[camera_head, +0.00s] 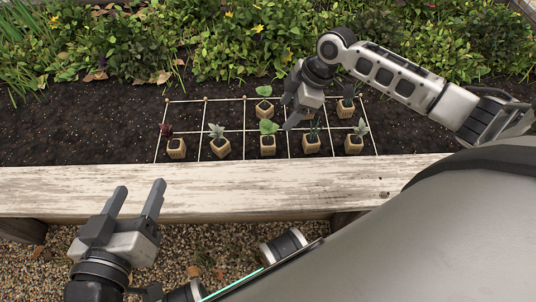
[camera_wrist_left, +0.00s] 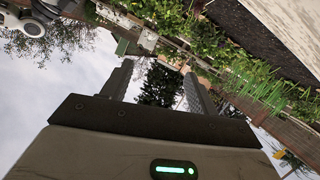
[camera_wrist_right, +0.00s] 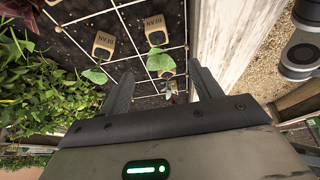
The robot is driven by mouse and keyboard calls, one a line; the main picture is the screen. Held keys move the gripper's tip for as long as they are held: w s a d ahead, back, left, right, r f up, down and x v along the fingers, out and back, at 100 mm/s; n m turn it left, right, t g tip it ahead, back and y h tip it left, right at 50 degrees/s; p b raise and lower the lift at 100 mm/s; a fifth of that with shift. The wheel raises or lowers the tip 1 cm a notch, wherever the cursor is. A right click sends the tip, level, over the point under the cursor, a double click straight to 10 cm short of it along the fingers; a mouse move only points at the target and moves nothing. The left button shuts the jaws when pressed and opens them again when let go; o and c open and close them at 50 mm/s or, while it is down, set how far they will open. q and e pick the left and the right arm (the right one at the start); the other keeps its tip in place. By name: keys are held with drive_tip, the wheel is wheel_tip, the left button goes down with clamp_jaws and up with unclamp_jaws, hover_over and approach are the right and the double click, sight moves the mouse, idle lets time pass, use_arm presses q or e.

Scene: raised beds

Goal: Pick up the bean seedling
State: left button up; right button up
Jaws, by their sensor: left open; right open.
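Two broad-leaved seedlings in tan pots match the bean. One (camera_head: 264,108) stands in the back row of the string grid, the other (camera_head: 268,146) in the front row. In the right wrist view two pots with green leaves read BEAN, one at left (camera_wrist_right: 103,46) and one nearer the middle (camera_wrist_right: 155,32). My right gripper (camera_head: 289,112) is open and empty, just right of both bean pots and above the soil. It covers part of a back-row pot (camera_head: 308,113). My left gripper (camera_head: 139,187) is open and empty in front of the wooden edge.
Other potted seedlings stand close by: a dark red one (camera_head: 176,148), a pale-leaved one (camera_head: 220,147), and several at right, including one (camera_head: 354,143). A white wooden board (camera_head: 230,187) edges the bed. Leafy plants (camera_head: 200,40) fill the back. Soil at left is bare.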

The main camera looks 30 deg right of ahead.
drive_tip(key=d, duration=0.1)
drive_tip(key=b, duration=0.5)
approach(268, 140)
drive_tip(key=x, duration=0.5)
drive_tip(key=shift+w+d+f, duration=0.1)
drive_tip(key=shift+w+f, duration=0.05)
drive_tip(key=shift+f, duration=0.05)
drive_tip(key=shift+s+b+x, duration=0.2)
drive_tip(key=shift+b+x, duration=0.65)
drive_tip(key=shift+x, duration=0.3)
drive_tip(key=b+x, duration=0.1)
drive_tip(key=x, duration=0.1)
drive_tip(key=shift+a+f, duration=0.2)
drive_tip(key=shift+f, duration=0.05)
use_arm(q)
drive_tip(key=r+t+h, duration=0.1)
drive_tip(key=w+r+t+h, duration=0.1)
drive_tip(key=r, duration=0.1)
drive_tip(key=w+d+r+t+h, duration=0.1)
drive_tip(key=r+t, duration=0.1)
drive_tip(key=shift+w+m, duration=0.2)
drive_tip(key=shift+m, duration=0.1)
use_arm(e)
drive_tip(key=c, duration=1.1)
